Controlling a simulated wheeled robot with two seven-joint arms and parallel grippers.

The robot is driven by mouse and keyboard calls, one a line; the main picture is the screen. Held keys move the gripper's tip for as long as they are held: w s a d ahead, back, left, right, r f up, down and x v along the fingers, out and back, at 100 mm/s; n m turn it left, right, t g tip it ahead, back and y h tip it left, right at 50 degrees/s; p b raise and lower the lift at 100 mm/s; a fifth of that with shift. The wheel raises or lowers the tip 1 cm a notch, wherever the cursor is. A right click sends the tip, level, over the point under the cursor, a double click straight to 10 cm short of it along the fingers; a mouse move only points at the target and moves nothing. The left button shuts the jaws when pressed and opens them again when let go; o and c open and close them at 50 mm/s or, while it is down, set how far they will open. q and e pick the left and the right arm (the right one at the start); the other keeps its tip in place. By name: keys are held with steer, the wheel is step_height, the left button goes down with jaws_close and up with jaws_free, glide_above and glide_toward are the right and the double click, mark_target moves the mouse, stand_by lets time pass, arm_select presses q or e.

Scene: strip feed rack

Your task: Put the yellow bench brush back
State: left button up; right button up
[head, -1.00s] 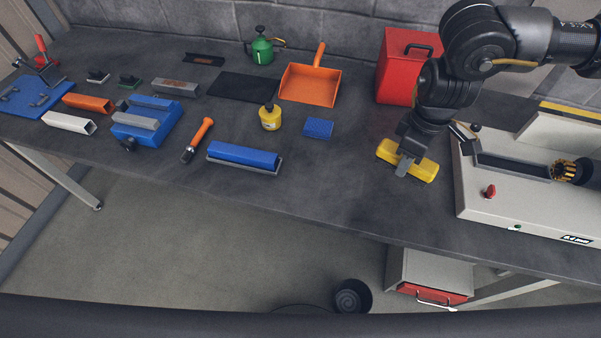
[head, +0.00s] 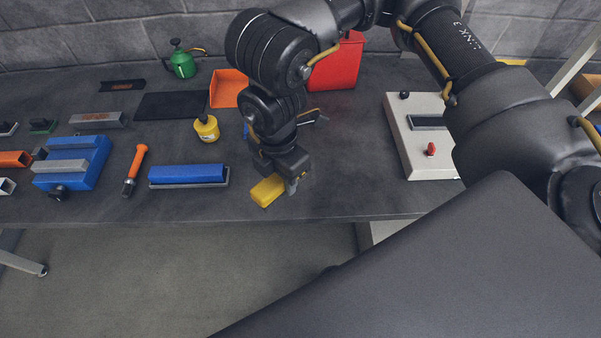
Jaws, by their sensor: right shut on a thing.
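The yellow bench brush (head: 267,190) is a rounded yellow block near the front edge of the workbench. My right gripper (head: 291,185) is shut on it, coming from above. The brush is partly covered by the gripper, and I cannot tell how far it is above the bench top. A blue block on a grey base (head: 188,174) lies to its left. My left gripper is not in view.
A white machine (head: 421,136) is to the right. The bench (head: 345,180) is bare between brush and machine.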

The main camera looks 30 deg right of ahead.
steer(key=shift+s, duration=0.1)
steer(key=shift+d, duration=0.2)
steer(key=w+d+f+p, duration=0.1)
steer(key=w+d+f, duration=0.3)
steer(key=w+d+f+p, duration=0.2)
steer(key=w+d+f, duration=0.3)
steer(key=shift+w+d+f, duration=0.15)
steer(key=shift+w+f, duration=0.05)
steer(key=shift+w, duration=0.1)
steer(key=shift+w+d+f, duration=0.1)
steer(key=shift+d+f, duration=0.15)
steer(key=shift+f, duration=0.1)
step_height(320, 180, down, 3)
steer(key=shift+r+p, duration=0.1)
steer(key=shift+p, duration=0.2)
